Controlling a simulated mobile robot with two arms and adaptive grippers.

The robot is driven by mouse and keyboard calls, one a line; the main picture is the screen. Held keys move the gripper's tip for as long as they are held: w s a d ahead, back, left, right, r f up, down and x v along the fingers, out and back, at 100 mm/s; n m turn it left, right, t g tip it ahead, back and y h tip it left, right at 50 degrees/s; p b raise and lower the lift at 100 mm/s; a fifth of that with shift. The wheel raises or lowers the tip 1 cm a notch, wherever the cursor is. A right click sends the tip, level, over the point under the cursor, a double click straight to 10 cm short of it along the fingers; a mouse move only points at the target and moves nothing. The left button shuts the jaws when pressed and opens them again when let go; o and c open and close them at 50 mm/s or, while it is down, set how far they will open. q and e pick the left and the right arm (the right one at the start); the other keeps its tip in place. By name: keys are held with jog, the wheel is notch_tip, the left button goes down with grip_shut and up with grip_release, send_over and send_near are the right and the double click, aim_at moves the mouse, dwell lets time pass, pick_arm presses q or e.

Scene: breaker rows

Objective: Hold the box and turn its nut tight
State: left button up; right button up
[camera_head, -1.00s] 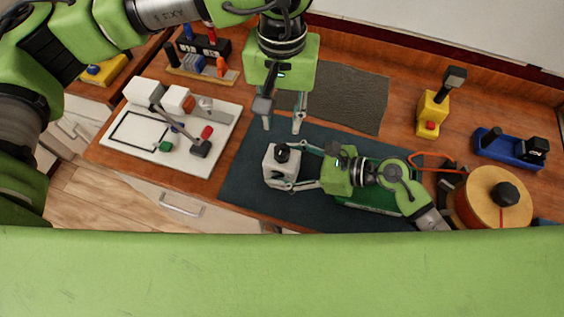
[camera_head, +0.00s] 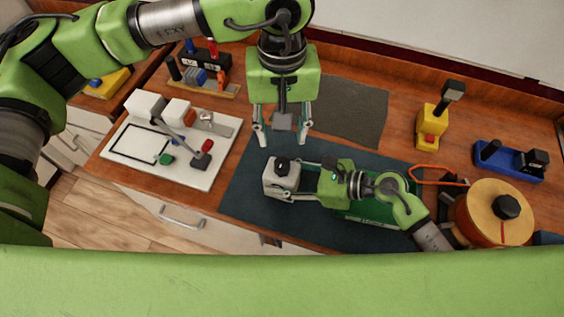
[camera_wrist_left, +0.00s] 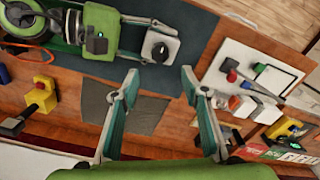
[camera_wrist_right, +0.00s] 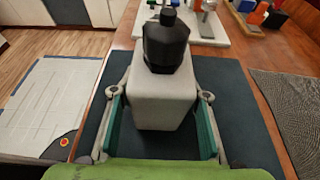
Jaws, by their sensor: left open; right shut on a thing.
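The box (camera_head: 281,178) is a light grey block standing on the dark blue mat (camera_head: 245,190). A black nut (camera_head: 282,164) sits on its top; it shows large in the right wrist view (camera_wrist_right: 166,45), above the grey box (camera_wrist_right: 165,98). My right gripper (camera_head: 294,180) is shut on the box from the right side, a finger along each side of it. My left gripper (camera_head: 282,138) is open and empty, pointing down just behind and above the box. In the left wrist view the nut (camera_wrist_left: 160,51) lies ahead of the open fingers (camera_wrist_left: 160,80), apart from them.
A white board (camera_head: 150,153) with switches lies to the left. A grey mat (camera_head: 350,110) lies behind. A yellow device (camera_head: 430,127), a blue device (camera_head: 508,160) and an orange round drum (camera_head: 490,212) with an orange cord stand to the right. A green case (camera_head: 375,212) lies beneath my right arm.

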aim_at(282, 162)
pick_arm(q)
notch_tip(282, 162, down, 10)
jog(key=n, duration=2.3)
jog(key=shift+f+n, duration=0.25)
jog(key=shift+n, duration=0.05)
jog(key=c, duration=1.1)
